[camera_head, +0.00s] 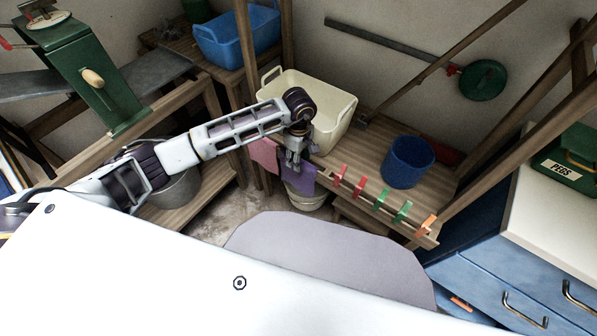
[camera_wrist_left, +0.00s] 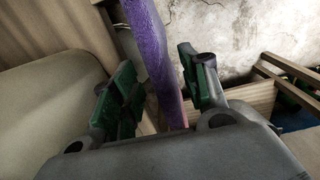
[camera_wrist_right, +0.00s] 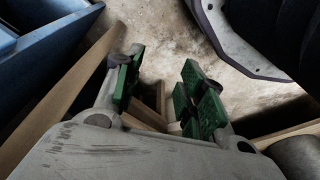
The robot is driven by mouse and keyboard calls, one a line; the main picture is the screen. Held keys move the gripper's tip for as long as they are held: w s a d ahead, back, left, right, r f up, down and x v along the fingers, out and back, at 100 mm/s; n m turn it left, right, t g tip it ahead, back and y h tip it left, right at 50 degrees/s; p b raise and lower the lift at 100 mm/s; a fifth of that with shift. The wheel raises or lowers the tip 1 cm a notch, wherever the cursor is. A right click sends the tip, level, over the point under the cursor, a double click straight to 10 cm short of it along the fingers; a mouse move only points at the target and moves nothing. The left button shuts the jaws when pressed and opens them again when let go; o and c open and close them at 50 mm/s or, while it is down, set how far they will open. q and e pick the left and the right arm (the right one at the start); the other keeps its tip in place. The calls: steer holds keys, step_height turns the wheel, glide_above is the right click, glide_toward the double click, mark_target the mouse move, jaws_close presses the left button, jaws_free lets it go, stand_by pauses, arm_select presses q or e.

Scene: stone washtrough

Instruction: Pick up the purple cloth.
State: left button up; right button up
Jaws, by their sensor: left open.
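The purple cloth (camera_head: 301,179) hangs from the front rail of the wooden bench, in the middle of the head view. My left gripper (camera_head: 293,158) is at the cloth's upper part and hides some of it. In the left wrist view the cloth (camera_wrist_left: 153,45) runs as a narrow strip between the green-padded fingers of my left gripper (camera_wrist_left: 157,68), which stand apart with gaps beside the cloth. My right gripper (camera_wrist_right: 163,66) shows only in the right wrist view, open and empty, over floor and some wooden slats.
A pink cloth (camera_head: 264,156) hangs just left of the purple one. Red pegs (camera_head: 340,175), green pegs (camera_head: 381,199) and an orange peg sit along the rail to the right. A cream basin (camera_head: 335,112) and blue bucket (camera_head: 408,162) stand on the bench. A pail (camera_head: 303,200) stands below.

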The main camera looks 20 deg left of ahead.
mark_target(299, 174)
steer(key=shift+s+f, duration=0.15)
arm_select(q)
steer(key=shift+f, duration=0.5)
step_height(299, 174, down, 3)
steer(key=shift+r+b, duration=0.1)
steer(key=shift+b, duration=0.25)
steer(key=shift+f, duration=0.75)
arm_select(e)
steer(key=r, duration=0.3)
steer(key=shift+a, duration=0.3)
steer(key=shift+f, duration=0.1)
arm_select(q)
steer(key=c, duration=0.9)
